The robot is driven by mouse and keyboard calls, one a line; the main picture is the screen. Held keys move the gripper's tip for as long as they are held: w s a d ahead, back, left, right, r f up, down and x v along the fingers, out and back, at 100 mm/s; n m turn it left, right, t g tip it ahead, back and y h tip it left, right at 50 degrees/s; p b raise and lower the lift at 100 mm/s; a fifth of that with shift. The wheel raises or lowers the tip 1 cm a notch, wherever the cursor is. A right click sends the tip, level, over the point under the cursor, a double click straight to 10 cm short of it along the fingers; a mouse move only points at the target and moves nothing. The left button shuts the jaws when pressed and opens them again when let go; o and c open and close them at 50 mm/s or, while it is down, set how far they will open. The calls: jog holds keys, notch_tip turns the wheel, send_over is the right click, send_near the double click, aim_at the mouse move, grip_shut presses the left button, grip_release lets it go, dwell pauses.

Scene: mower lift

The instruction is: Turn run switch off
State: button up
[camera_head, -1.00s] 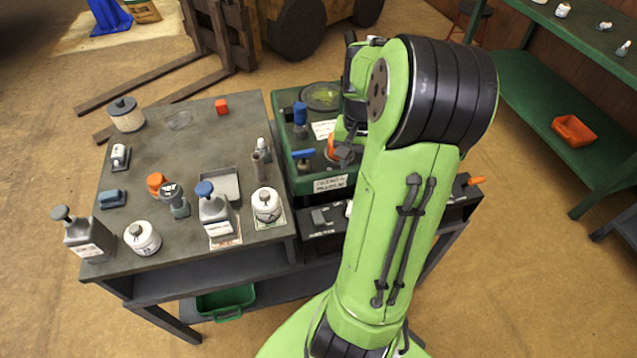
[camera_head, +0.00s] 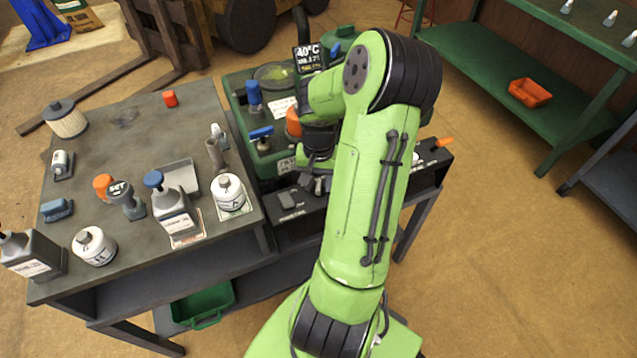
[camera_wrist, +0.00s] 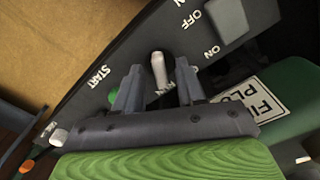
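A dark control panel (camera_head: 288,216) runs along the front of the green machine (camera_head: 268,166). In the wrist view, a pale toggle lever (camera_wrist: 159,70) stands up from the panel. A grey rocker switch (camera_wrist: 227,18) sits farther right, beside OFF and ON lettering; it also shows in the head view (camera_head: 287,200). The label at the lever's base is partly covered, so I cannot tell for certain which is the run switch. My gripper (camera_wrist: 158,84) is open, with one finger on each side of the lever and gaps visible. In the head view my gripper (camera_head: 318,184) is low over the panel.
A green button (camera_wrist: 112,97) lies left of the fingers near START lettering. An orange handle (camera_head: 444,142) sticks out at the panel's right end. Blue valve handles (camera_head: 260,133) and a display (camera_head: 308,57) rise from the machine. Bottles crowd the grey bench (camera_head: 120,140) at left.

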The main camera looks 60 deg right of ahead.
grip_shut()
jog(key=shift+r+n+p, duration=0.15)
jog(key=shift+n+p, duration=0.15)
jog(key=shift+n, duration=0.2)
jog(key=n+p, duration=0.1)
jog(key=n, duration=0.3)
jog(key=shift+n+p, duration=0.3)
jog(key=shift+n, duration=0.1)
jog(key=n, duration=0.6)
jog(key=shift+p, duration=0.35)
grip_release()
